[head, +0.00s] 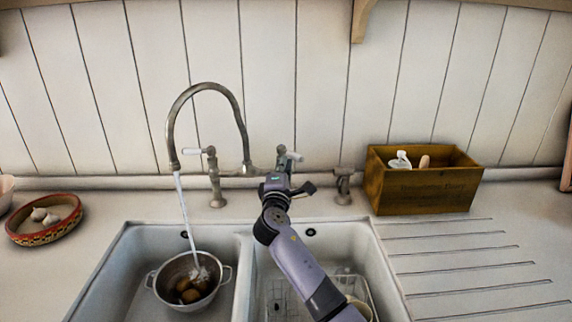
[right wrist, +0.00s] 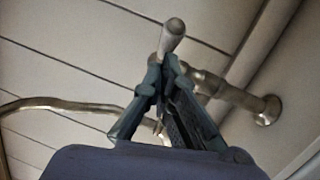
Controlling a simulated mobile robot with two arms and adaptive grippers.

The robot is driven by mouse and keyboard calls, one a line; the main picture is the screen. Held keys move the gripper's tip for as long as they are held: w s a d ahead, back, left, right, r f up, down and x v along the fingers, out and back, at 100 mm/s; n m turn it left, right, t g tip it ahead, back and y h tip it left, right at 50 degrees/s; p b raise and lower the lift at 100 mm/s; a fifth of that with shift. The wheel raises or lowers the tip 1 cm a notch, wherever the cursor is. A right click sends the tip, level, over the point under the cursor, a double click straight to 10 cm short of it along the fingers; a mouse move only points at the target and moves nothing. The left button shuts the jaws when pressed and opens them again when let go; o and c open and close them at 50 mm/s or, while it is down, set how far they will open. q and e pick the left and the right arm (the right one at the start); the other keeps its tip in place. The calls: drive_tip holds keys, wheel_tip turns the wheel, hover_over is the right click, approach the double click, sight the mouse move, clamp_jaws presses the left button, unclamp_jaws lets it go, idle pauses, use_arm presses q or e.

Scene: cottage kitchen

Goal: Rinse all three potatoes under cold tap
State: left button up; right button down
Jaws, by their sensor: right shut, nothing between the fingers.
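Brown potatoes (head: 190,296) lie in a metal colander (head: 163,293) in the left sink basin; I cannot tell their exact number. The tap's curved spout (head: 207,87) pours a stream of water (head: 184,215) into the colander, splashing on the potatoes. My right gripper (head: 281,172) is at the tap's right lever handle (head: 291,155), shut and empty. In the right wrist view its fingertips (right wrist: 165,68) meet just below the pale lever end (right wrist: 172,37); I cannot tell whether they touch it. The left lever handle (head: 193,151) stands apart. My left gripper is out of view.
A wire rack (head: 283,292) sits in the right basin, partly behind my right arm. A wooden box (head: 425,192) with bottles stands on the right counter above the ridged drainboard (head: 470,262). A patterned bowl (head: 45,235) with pale bulbs stands at left.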

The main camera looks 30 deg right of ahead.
drive_tip(key=shift+s+r, duration=0.1)
drive_tip(key=shift+s+d+n+t+y+p, duration=0.1)
drive_tip(key=shift+d+n+t+y+p, duration=0.1)
drive_tip(key=shift+n+t+y+p, duration=0.15)
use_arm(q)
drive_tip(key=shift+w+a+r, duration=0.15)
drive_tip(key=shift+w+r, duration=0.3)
